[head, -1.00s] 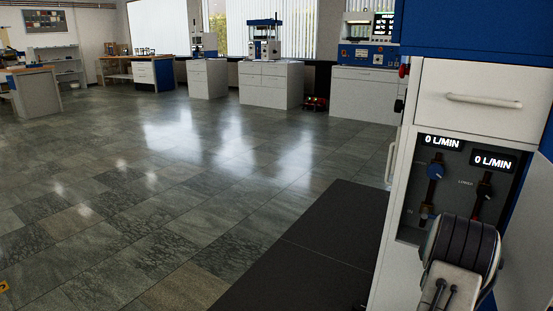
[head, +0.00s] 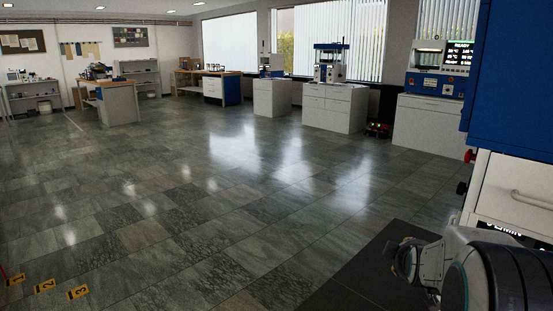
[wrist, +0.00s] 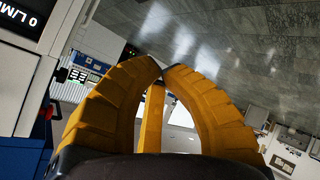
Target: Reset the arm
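My gripper (wrist: 163,72) shows in the wrist view with yellow ribbed fingers curved inward. Their tips meet at the upper middle, and a further yellow piece stands between them lower down. I see no object held in it. In the head view my arm's dark and grey links fill the lower right corner, in front of the white and blue cabinet (head: 510,190). The gripper's fingers cannot be made out in the head view.
The cabinet with flow displays stands close on the right, with a dark mat (head: 350,280) beside it. White benches (head: 335,107) with lab presses line the back wall. A wooden-topped table (head: 118,102) stands at left. The tiled floor (head: 200,190) is wide and clear.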

